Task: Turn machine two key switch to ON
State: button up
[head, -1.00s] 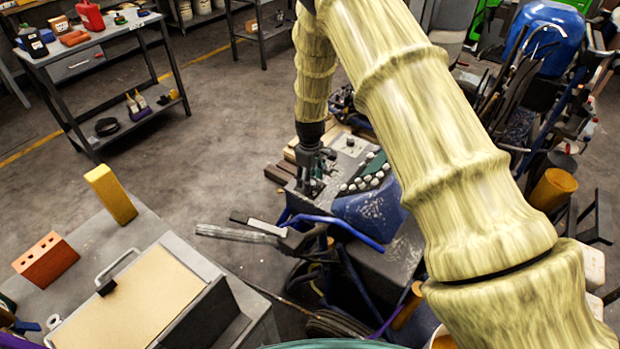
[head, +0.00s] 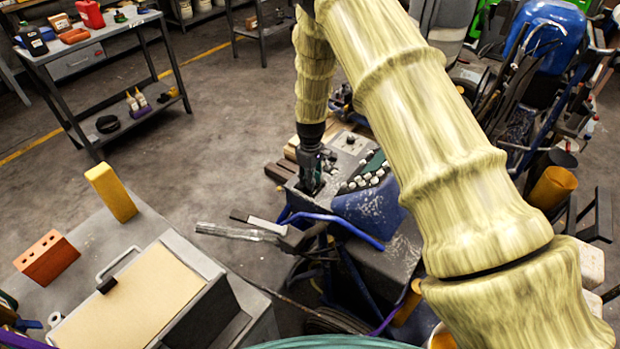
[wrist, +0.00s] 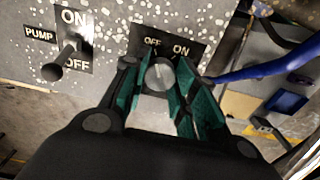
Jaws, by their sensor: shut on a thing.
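The machine (head: 370,215) with a blue body and grey top stands in the middle of the head view, under my arm. My gripper (head: 312,180) points down at its grey panel. In the wrist view my gripper (wrist: 160,90) is shut on the key switch (wrist: 160,73), a round grey piece between the teal fingers. A black label plate (wrist: 170,45) behind it reads OFF at left and ON at right. The fingers hide part of the switch, so I cannot tell its exact setting. A PUMP toggle (wrist: 62,63) with its own ON and OFF plate sits to the left.
A blue tube handle (wrist: 260,65) runs right of the switch. A grey bench (head: 90,260) with a tan-topped box, a brick and a yellow block stands at front left. A shelf table (head: 95,50) stands at back left, with open floor between.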

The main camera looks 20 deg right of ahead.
jog(key=shift+m, duration=0.3)
jog(key=m+b, duration=0.1)
jog(key=m, duration=0.4)
jog(key=shift+m+b, duration=0.3)
jog(key=shift+b, duration=0.05)
jog(key=m, duration=0.5)
jog(key=shift+b, duration=0.35)
jog(key=shift+r+m, duration=0.1)
jog(key=shift+m, duration=0.3)
jog(key=o, duration=1.1)
jog(key=shift+c, duration=0.2)
jog(key=shift+r, duration=0.1)
notch_tip(320, 180, up, 12)
